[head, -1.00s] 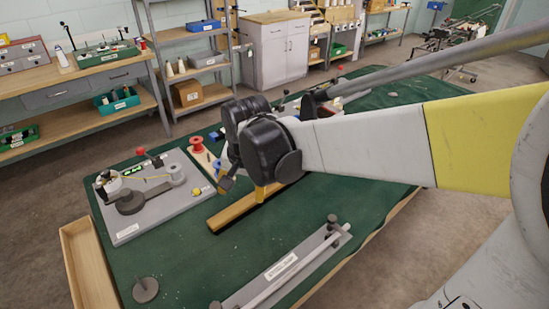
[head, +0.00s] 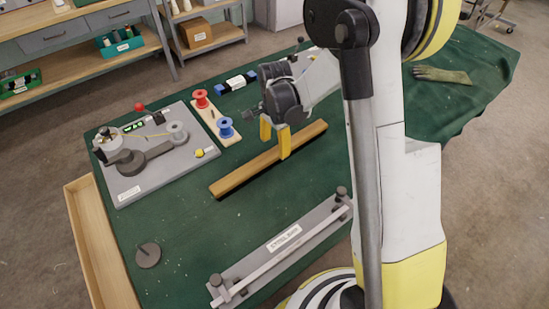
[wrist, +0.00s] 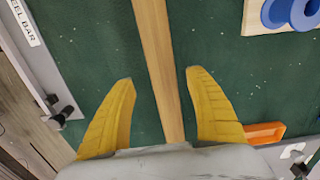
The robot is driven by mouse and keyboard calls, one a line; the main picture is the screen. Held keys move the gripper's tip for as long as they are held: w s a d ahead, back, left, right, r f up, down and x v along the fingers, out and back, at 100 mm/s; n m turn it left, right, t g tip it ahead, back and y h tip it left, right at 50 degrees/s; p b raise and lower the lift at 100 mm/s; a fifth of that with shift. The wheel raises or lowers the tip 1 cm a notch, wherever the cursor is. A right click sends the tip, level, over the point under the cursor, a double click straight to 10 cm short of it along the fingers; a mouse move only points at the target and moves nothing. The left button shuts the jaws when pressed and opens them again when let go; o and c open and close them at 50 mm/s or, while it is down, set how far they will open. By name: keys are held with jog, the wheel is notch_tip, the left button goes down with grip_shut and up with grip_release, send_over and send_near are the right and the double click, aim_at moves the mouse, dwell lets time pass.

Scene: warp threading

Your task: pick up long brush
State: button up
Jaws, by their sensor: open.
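The long brush (head: 235,182) appears as a long, narrow wooden bar lying diagonally on the green cloth; bristles cannot be made out. My gripper (head: 275,147) is over its middle, its yellow fingers pointing down. In the wrist view the brush (wrist: 153,38) runs between the two spread fingers of my gripper (wrist: 159,77), with green cloth showing on both sides. The fingers are open and do not visibly touch it. The brush's near end in that view is hidden behind my gripper body.
A grey board (head: 127,187) with a winding device lies left. A wooden holder with red (head: 201,98) and blue (head: 225,127) spools stands behind the brush. A labelled steel bar fixture (head: 250,262) lies in front. An orange piece (wrist: 265,132) is right of my gripper in the wrist view.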

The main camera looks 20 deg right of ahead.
aim_at(274, 152)
jog(key=f, duration=0.1)
jog(key=f+b, duration=0.1)
jog(key=f, duration=0.1)
jog(key=f+b, duration=0.1)
jog(key=f, duration=0.1)
jog(key=shift+w+f, duration=0.1)
jog(key=shift+w, duration=0.15)
grip_shut()
